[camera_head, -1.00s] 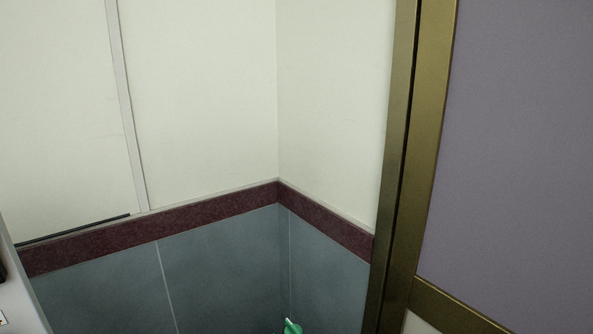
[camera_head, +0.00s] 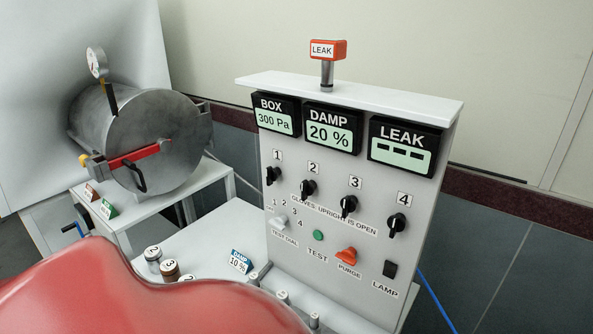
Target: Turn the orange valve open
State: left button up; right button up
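The orange valve (camera_head: 346,257) is a small handle low on the front of a white control panel (camera_head: 288,178), above a label reading PURGE. Its handle looks to lie roughly sideways rather than upright, though it is small in the picture. Printed text on the panel says that upright is open. The panel's displays read BOX 300 Pa (camera_head: 274,120), DAMP 20 % (camera_head: 331,132) and LEAK with dashes (camera_head: 403,151). Neither of my grippers is in view, and nothing touches the valve.
Several black knobs, a green TEST button (camera_head: 318,235) and a black LAMP switch (camera_head: 390,269) surround the valve. A metal cylinder chamber (camera_head: 150,125) with a red lever stands left. Numbered jars (camera_head: 171,270) stand in front. A large red rounded shape covers the lower left.

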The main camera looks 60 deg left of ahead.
aim_at(347, 256)
jog(key=j+u, duration=0.1)
jog(key=u, duration=1.5)
jog(key=j+u, duration=0.15)
jog(key=j, duration=0.4)
jog(key=i+j+u, duration=0.1)
jog(key=j, duration=0.45)
jog(key=i, duration=0.05)
